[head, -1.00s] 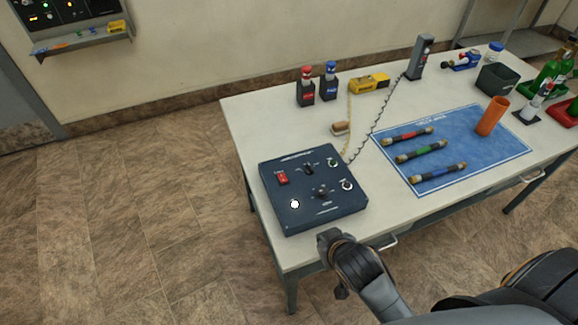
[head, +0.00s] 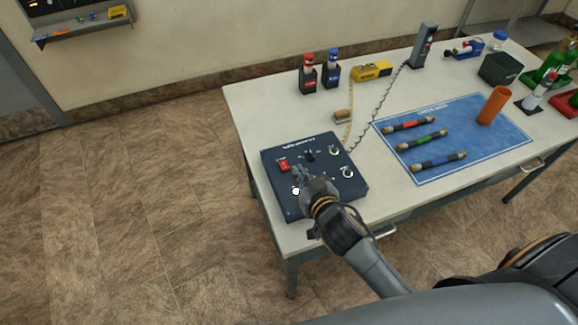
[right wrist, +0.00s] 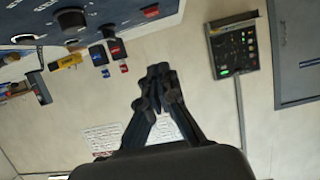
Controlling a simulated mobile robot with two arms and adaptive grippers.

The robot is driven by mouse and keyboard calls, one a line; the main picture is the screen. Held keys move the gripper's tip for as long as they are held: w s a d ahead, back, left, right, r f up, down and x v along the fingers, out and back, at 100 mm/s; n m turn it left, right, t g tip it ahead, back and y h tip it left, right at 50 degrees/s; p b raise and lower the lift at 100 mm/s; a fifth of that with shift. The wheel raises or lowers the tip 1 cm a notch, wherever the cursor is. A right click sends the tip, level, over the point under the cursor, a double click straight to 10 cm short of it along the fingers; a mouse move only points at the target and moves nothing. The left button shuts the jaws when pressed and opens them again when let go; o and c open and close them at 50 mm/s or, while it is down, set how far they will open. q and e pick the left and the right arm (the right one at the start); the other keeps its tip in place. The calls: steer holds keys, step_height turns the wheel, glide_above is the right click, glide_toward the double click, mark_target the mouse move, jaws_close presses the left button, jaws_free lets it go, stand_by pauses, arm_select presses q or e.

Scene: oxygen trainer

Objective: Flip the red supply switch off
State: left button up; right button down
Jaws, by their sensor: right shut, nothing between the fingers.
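The red supply switch (head: 285,166) is a small red rocker at the upper left of the dark blue trainer panel (head: 275,196). The panel lies at the near left corner of the white table. My right gripper (head: 300,174) is over the panel, close to the right of the switch in the head view, shut and empty. In the right wrist view, the shut fingertips (right wrist: 158,72) point up the picture and show apart from the red switch (right wrist: 151,12) at the top. Whether they touch the panel, and the switch's exact tilt, I cannot tell. My left gripper is out of view.
Black knobs, including one (head: 310,156), sit close to the gripper on the panel. Red and blue bottles (head: 307,74) stand behind it. A coiled cord (head: 377,106) runs behind the panel. A blue mat (head: 474,122) with several coloured tubes lies to the right.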

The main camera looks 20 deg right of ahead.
steer(key=p, duration=0.2)
glide_above(284, 162)
steer(key=s, duration=0.4)
step_height(284, 162, down, 3)
steer(key=shift+r, duration=0.1)
step_height(284, 162, down, 3)
steer(key=shift+r, duration=0.1)
steer(key=shift+s+f, duration=0.15)
steer(key=shift+f, duration=0.65)
steer(key=shift+f+b, duration=0.1)
steer(key=shift+b, duration=0.2)
steer(key=shift+s+f+b, duration=0.1)
steer(key=shift+f+b, duration=0.35)
steer(key=shift+r, duration=0.15)
steer(key=shift+r+p, duration=0.8)
steer(key=shift+p, duration=0.1)
